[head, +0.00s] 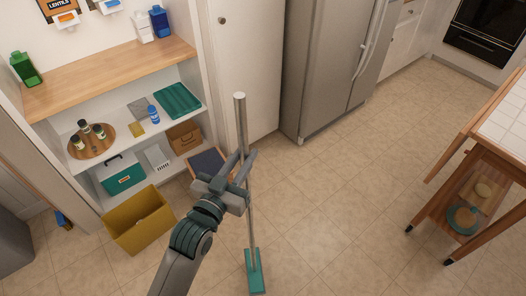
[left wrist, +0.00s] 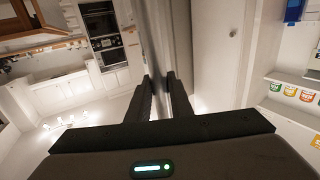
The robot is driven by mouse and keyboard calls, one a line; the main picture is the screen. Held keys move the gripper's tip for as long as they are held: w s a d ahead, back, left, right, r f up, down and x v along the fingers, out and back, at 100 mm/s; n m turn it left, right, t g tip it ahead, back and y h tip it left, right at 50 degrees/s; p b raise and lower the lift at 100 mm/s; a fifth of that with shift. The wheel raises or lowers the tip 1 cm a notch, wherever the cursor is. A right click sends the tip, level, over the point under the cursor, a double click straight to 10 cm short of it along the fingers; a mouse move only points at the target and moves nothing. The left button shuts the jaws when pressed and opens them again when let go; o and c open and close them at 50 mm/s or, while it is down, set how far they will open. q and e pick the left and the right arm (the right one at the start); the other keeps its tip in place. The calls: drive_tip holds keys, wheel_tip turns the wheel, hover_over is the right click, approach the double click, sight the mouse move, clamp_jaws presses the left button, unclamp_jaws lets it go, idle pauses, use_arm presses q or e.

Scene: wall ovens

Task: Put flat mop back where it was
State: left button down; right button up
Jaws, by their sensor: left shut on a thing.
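The flat mop (head: 240,122) has a grey metal pole and a flat teal head (head: 255,273). It stands close to upright in the head view, with its head low over or on the tiled floor; I cannot tell whether it touches. My left gripper (head: 243,172) is shut on the pole around its middle. In the left wrist view the pole (left wrist: 154,40) runs up between the two dark fingers (left wrist: 158,95). My right gripper is in neither view.
An open pantry shelf (head: 115,75) stands at the left, with a yellow bin (head: 139,222) on the floor before it. A fridge (head: 325,65) stands behind. A wooden cart (head: 480,160) is at the right. The floor (head: 340,210) between is clear.

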use_arm(q)
drive_tip(key=s+a+n+y+b, duration=0.1)
drive_tip(key=s+a+n+y, duration=0.1)
drive_tip(key=s+a, duration=0.3)
drive_tip(key=s+a+n+t+y+b, duration=0.1)
drive_tip(key=s+a+y, duration=0.4)
drive_tip(key=a, duration=0.5)
drive_tip(key=shift+f+n+t+b, duration=0.3)
drive_tip(key=shift+n+b, duration=0.45)
drive_tip(key=shift+n, duration=0.15)
drive_tip(key=shift+s, duration=0.1)
